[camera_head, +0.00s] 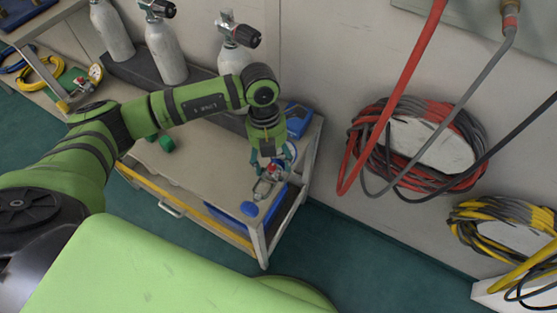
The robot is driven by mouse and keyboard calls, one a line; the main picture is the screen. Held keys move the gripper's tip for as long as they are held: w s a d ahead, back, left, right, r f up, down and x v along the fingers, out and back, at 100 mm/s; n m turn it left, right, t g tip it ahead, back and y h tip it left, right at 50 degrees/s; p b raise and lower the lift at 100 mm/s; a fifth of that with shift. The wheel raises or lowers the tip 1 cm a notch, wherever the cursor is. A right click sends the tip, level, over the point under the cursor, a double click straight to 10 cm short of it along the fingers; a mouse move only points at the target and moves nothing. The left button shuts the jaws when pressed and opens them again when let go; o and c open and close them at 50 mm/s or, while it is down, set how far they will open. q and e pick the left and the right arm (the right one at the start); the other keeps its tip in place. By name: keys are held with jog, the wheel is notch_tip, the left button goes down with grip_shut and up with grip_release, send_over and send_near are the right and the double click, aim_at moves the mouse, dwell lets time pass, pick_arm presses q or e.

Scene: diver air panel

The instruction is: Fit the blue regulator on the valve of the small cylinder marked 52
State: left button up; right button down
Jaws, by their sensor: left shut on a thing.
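My left gripper (270,160) points down over the right end of the cart and is shut on a small metal fitting with a red part (265,186), which looks like the regulator. Grey cylinders with valves and black knobs stand in a row at the back: one at the left (113,32), one in the middle (166,52) and one behind my arm (233,58). No number is readable on them. My right gripper is out of view.
The cart (205,165) has a yellow front edge and a green object (166,144) on top. A blue case (298,118) sits at its back right corner. Red and grey hoses (375,150) and yellow hoses (490,225) hang at the right. A yellow hose (42,74) lies at the left.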

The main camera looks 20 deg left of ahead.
pick_arm(q)
jog(key=shift+w+a, duration=0.2)
jog(key=shift+a, duration=0.8)
jog(key=shift+w+a, duration=0.1)
jog(key=shift+a, duration=0.95)
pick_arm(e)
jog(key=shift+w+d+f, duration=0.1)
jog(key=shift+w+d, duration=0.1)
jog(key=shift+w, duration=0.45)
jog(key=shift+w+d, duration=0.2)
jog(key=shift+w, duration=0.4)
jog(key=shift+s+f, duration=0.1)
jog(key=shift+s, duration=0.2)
pick_arm(q)
jog(key=shift+f+b, duration=0.2)
jog(key=shift+b, duration=0.2)
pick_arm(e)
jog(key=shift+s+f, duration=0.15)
